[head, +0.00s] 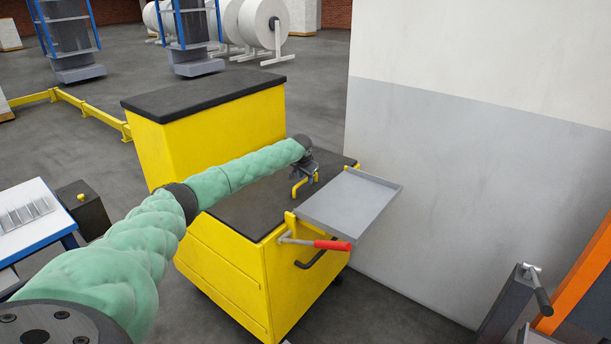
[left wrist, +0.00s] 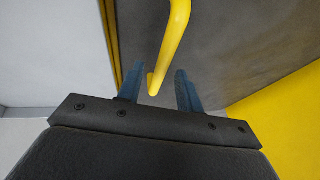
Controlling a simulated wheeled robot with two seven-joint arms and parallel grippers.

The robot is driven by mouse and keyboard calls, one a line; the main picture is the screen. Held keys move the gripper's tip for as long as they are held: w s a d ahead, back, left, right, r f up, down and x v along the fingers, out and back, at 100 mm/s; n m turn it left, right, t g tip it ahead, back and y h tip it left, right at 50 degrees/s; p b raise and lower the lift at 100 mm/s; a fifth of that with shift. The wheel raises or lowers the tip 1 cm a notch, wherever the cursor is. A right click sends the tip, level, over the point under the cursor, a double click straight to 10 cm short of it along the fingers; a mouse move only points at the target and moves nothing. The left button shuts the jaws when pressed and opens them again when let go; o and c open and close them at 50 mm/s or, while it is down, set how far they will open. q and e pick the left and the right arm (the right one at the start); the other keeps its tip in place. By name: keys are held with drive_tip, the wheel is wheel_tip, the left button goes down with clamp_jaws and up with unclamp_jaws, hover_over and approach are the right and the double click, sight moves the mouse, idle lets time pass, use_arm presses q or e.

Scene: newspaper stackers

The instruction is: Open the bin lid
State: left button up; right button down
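The yellow bin (head: 228,264) stands in the middle of the head view. Its dark flat lid (head: 247,212) lies closed on the lower front part. A yellow handle (head: 296,187) rises from the lid. My left gripper (head: 304,177) is over the lid, at the handle. In the left wrist view the handle (left wrist: 174,42) runs down between the two blue fingertips (left wrist: 160,88). The fingers are apart, with gaps on both sides of the handle. My right gripper is in neither view.
A grey tray (head: 350,205) and a red-gripped lever (head: 332,245) stick out from the bin's right side. A taller yellow box (head: 208,128) with a dark top stands behind the lid. A grey-white wall (head: 470,190) is close on the right.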

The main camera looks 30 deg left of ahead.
use_arm(q)
drive_tip(key=shift+w+a+f, duration=0.2)
drive_tip(key=shift+f, duration=0.15)
drive_tip(key=shift+s+r, duration=0.1)
